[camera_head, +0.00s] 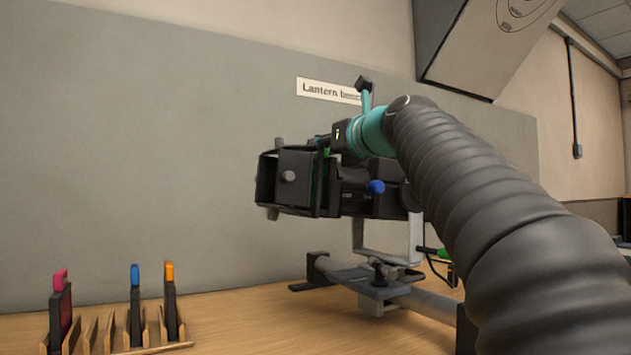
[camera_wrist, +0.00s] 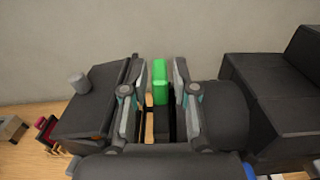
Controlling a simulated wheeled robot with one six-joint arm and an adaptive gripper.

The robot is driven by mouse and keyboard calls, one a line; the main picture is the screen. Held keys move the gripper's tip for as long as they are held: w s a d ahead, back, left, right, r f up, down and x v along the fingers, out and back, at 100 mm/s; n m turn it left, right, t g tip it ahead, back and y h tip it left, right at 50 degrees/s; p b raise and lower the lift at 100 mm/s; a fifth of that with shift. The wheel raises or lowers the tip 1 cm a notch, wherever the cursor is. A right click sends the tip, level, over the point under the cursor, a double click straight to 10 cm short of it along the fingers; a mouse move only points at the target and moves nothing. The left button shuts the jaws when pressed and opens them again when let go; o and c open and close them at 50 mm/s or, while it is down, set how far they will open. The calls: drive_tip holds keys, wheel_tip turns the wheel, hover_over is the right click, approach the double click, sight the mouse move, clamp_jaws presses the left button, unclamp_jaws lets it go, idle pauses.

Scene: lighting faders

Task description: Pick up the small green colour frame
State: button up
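The green colour frame shows in the wrist view as a bright green tab (camera_wrist: 160,82) above a dark slot of the black lantern (camera_wrist: 95,105). My gripper (camera_wrist: 161,66) is open, with one finger on each side of the tab and a narrow gap visible at both sides. In the head view, the lantern (camera_head: 292,178) stands on a grey stand, and my gripper reaches it from above and behind. Only slivers of green show there between the dark parts. The lower part of the frame is hidden in both views.
A wooden rack (camera_head: 160,349) at the lower left holds frames with pink (camera_head: 61,280), blue (camera_head: 135,274) and orange (camera_head: 169,272) tabs, with empty slots between. A grey rail (camera_head: 362,280) lies under the lantern. The wall stands close behind.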

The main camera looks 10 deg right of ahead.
clamp_jaws()
drive_tip(key=shift+r, duration=0.1)
